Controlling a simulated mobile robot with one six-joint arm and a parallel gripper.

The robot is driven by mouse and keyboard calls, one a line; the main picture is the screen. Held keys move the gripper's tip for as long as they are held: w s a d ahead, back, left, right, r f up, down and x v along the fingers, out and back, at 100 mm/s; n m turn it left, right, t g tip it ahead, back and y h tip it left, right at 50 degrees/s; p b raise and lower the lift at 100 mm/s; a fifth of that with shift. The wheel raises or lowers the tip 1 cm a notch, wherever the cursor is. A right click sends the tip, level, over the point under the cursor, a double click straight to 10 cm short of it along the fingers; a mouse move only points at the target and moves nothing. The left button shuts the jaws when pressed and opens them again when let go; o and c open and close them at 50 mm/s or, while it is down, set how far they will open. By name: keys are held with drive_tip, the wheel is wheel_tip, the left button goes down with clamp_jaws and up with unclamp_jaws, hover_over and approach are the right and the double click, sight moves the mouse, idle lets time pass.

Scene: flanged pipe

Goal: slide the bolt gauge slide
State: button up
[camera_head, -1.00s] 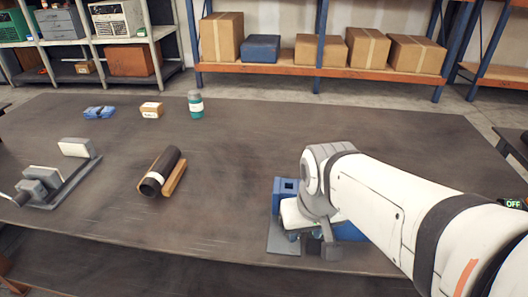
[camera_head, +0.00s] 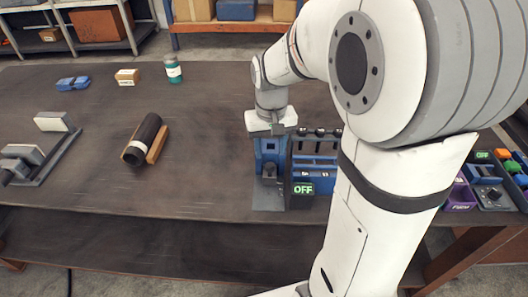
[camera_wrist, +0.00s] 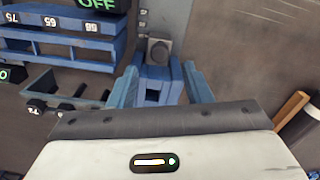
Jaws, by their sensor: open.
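The bolt gauge appears to be the blue fixture on a grey plate (camera_head: 268,203) near the table's front edge. Its blue block with a square hole (camera_wrist: 153,96) is probably the slide, but I cannot tell for certain. A grey round-topped part (camera_wrist: 159,50) lies beyond it in the wrist view. My gripper (camera_wrist: 160,72) is open, one finger on each side of the blue block, with nothing clearly gripped. In the head view my gripper (camera_head: 270,138) is above the blue fixture. Whether the fingers touch the block cannot be seen.
A blue numbered rack (camera_wrist: 62,42) with an OFF display (camera_head: 303,189) stands close beside the fixture. A dark pipe on a wooden cradle (camera_head: 147,137), grey blocks on a rail (camera_head: 50,150) and a green bottle (camera_head: 173,70) are to the left. The table between is clear.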

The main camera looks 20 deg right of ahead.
sight(270, 164)
wheel_tip(270, 164, down, 6)
drive_tip(key=shift+r, duration=0.1)
drive_tip(key=shift+c, duration=0.5)
clamp_jaws()
